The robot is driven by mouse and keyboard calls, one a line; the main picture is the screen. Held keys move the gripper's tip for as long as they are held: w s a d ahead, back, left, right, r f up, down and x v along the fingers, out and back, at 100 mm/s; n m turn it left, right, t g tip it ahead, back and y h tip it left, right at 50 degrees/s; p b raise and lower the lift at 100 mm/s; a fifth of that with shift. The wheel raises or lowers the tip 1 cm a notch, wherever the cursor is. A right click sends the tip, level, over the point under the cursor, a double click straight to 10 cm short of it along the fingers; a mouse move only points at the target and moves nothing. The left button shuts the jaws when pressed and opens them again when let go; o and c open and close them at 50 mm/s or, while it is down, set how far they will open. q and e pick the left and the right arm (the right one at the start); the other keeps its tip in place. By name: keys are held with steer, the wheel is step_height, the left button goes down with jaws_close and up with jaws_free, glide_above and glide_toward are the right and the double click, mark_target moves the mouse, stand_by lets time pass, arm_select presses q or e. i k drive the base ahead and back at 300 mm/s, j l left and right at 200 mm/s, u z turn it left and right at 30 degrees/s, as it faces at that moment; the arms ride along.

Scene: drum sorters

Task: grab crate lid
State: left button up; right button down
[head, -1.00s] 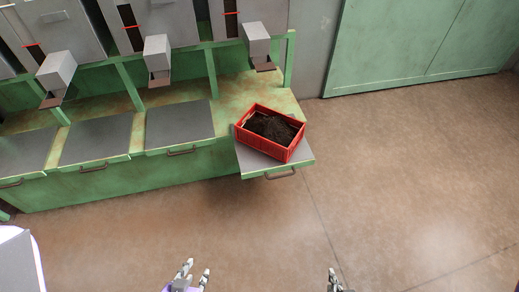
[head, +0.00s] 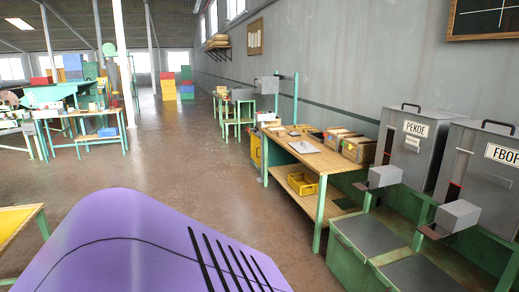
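I cannot make out a crate lid for certain in the head view. A yellow crate (head: 303,184) sits on the lower shelf of a wooden-topped workbench (head: 325,162). Small wooden boxes (head: 358,150) stand at the bench's right end. A pale flat item (head: 303,147) lies on the bench top; I cannot tell what it is. Neither gripper is in view. A large purple part, which looks like mine, fills the bottom of the picture.
Green-framed hopper units (head: 405,150) stand at the right, marked PEKOE and FBOP. Coloured crates are stacked at the back (head: 168,85). A yellow-topped table (head: 15,220) edges in at the left. The brown floor (head: 180,150) between is open.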

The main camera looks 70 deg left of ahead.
mark_target(303, 147)
steer(key=j+u, duration=0.1)
steer(key=u, duration=2.25)
steer(key=i, duration=4.8)
steer(key=l, duration=0.1)
